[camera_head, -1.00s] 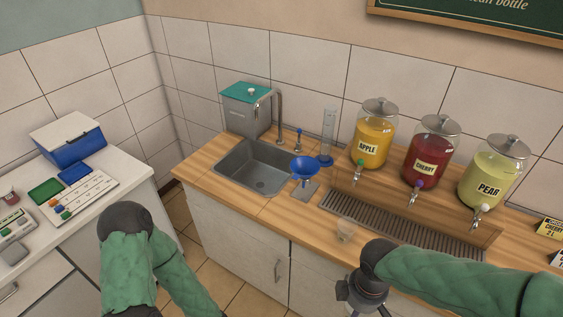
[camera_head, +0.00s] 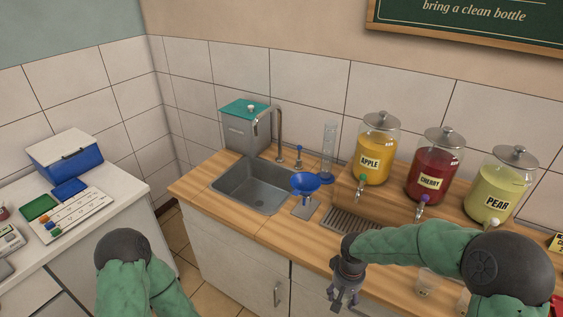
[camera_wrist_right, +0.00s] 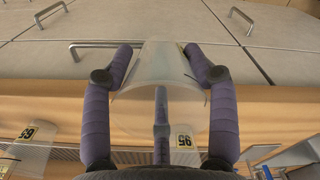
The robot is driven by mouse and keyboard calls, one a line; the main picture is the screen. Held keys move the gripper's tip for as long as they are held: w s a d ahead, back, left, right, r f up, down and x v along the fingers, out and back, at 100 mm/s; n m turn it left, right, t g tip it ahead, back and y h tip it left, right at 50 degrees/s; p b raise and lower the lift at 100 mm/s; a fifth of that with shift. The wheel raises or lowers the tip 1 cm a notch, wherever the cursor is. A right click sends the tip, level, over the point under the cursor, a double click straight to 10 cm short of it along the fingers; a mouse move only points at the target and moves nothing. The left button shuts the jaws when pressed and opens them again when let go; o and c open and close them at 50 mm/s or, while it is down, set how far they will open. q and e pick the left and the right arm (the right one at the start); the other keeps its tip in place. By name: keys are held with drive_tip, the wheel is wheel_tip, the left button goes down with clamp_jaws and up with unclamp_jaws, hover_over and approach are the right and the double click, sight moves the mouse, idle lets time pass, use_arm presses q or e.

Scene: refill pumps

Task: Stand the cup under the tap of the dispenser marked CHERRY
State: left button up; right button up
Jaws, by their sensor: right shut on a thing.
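The clear cup (camera_wrist_right: 158,75) is between the two purple fingers of my right gripper (camera_wrist_right: 160,80) in the right wrist view, and they are shut on it. In the head view my right gripper (camera_head: 344,298) hangs low, in front of the counter edge; the cup is hard to make out there. The CHERRY dispenser (camera_head: 432,166) is a glass jar of red liquid, in the middle of three jars. Its tap (camera_head: 422,201) has a purple top and is up and right of my right gripper. My left gripper is out of view.
The APPLE jar (camera_head: 375,150) and PEAR jar (camera_head: 501,187) flank CHERRY. A drip grate (camera_head: 352,220) lies below, partly hidden by my right arm. Another clear cup (camera_head: 426,284) stands on the counter. A blue funnel (camera_head: 305,183) and sink (camera_head: 250,187) are to the left.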

drive_tip(key=shift+w+f+m, duration=0.3)
drive_tip(key=shift+w+f, duration=0.1)
drive_tip(key=shift+f, duration=0.1)
idle(0.4)
